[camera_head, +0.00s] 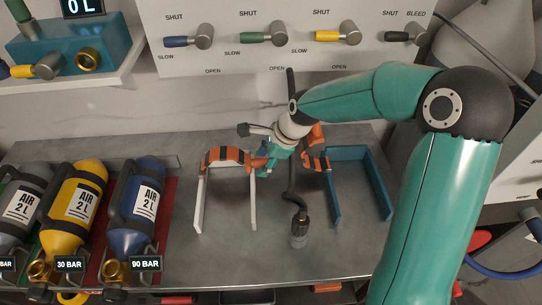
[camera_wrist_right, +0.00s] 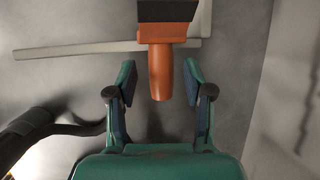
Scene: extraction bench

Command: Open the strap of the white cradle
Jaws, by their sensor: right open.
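The white cradle (camera_head: 198,205) stands left of the middle of the bench, with two white side walls. Its orange and black strap (camera_head: 226,156) arches across the top, closed over it. My right gripper (camera_head: 262,163) is at the strap's right end, partly hidden by its own wrist. In the right wrist view, the strap's orange tab (camera_wrist_right: 160,72) reaches between the open fingers of the right gripper (camera_wrist_right: 158,84), with a gap on both sides. The white cradle wall (camera_wrist_right: 85,50) shows behind the tab. My left gripper is not in view.
A blue cradle (camera_head: 334,195) with an orange and black strap (camera_head: 314,150) stands to the right. A dark hose with a metal end (camera_head: 299,228) lies between the cradles. Grey, yellow (camera_head: 77,208) and blue (camera_head: 139,205) bottles lie left. A valve panel (camera_head: 290,55) hangs behind.

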